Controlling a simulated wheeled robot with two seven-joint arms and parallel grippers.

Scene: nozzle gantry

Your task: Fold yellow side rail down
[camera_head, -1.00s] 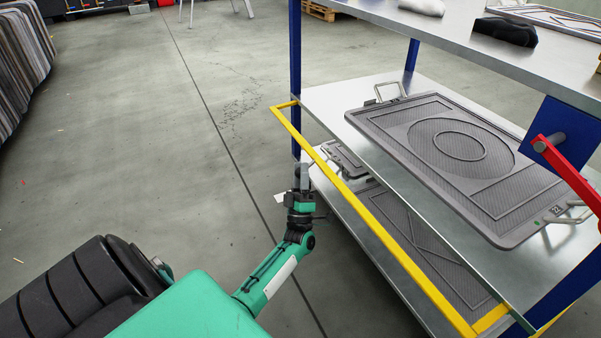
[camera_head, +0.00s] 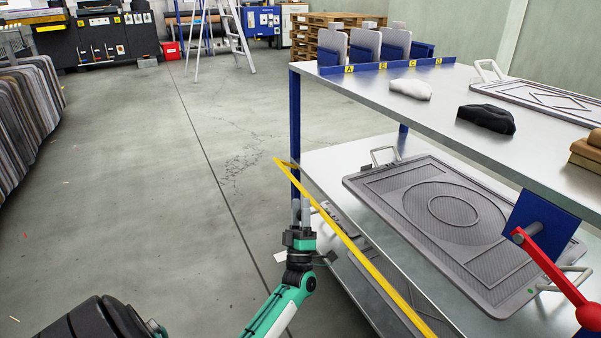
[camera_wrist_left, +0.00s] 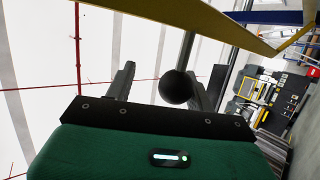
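The yellow side rail (camera_head: 352,245) is a long bar along the left side of the rack, just outside its lower shelf. Its far end is near the blue corner post. My left gripper (camera_head: 301,203) stands upright just left of the bar, fingertips near its far part. In the left wrist view, the fingers (camera_wrist_left: 160,88) are apart. A dark ball on a grey rod (camera_wrist_left: 176,87) shows between them; I cannot tell whether they touch it. The yellow bar (camera_wrist_left: 205,18) crosses above, apart from the fingers. My right gripper is out of view.
The lower shelf (camera_head: 325,160) holds a grey tray (camera_head: 450,210). The upper shelf (camera_head: 350,87) carries a white cloth (camera_head: 410,89) and a black cloth (camera_head: 486,118). A red lever (camera_head: 550,265) is at the right. The floor left of the rack is clear.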

